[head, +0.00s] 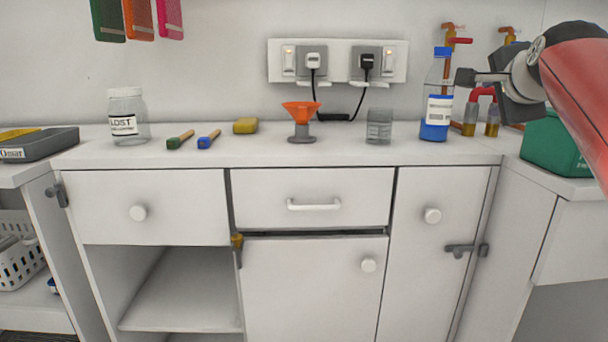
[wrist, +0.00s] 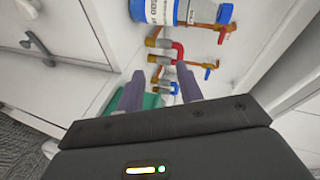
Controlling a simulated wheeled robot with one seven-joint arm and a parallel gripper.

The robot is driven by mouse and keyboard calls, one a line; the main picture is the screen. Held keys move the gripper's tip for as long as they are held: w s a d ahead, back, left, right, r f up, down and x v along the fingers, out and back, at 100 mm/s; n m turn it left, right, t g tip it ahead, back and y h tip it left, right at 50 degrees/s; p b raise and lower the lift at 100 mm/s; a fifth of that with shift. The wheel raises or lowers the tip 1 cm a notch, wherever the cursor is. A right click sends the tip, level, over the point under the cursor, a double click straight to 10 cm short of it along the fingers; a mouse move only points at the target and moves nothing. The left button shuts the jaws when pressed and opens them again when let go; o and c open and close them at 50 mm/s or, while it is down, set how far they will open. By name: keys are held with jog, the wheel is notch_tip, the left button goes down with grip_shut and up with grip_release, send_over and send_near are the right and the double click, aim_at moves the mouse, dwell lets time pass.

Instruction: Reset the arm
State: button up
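My gripper (head: 468,78) is at the upper right of the head view, above the counter. Its fingertips are close to the right side of a blue-capped bottle with blue contents (head: 437,112); I cannot tell if they touch it. In the wrist view my gripper (wrist: 160,83) has its two fingers apart with nothing between them. The bottle also shows at the top of the wrist view (wrist: 155,10), beyond the fingers. My red arm comes in from the right edge of the head view.
The counter (head: 270,152) holds a jar (head: 125,115), two brushes, a yellow sponge (head: 246,126), an orange funnel (head: 301,112) and a small beaker (head: 379,127). Red and brass pipes (head: 482,94) stand behind my gripper. A green box (head: 552,143) sits under my arm.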

jog(key=s+a+f+n+g+y, duration=0.1)
jog(key=s+a+f+n+g, duration=0.2)
jog(key=s+a+f+n, duration=0.2)
jog(key=s+a+f+n+g+y, duration=0.1)
jog(key=s+a+f+n, duration=0.5)
jog(key=s+f, duration=0.6)
jog(key=s+a+f+n+g+y, duration=0.1)
jog(key=s+a+f+n+g, duration=0.3)
jog(key=f, duration=1.6)
jog(key=s+a+n, duration=0.2)
jog(key=s, duration=0.2)
jog(key=shift+s+a+f+n+g+y, duration=0.25)
jog(key=shift+s+f+n+g+y, duration=0.05)
jog(key=shift+f, duration=0.05)
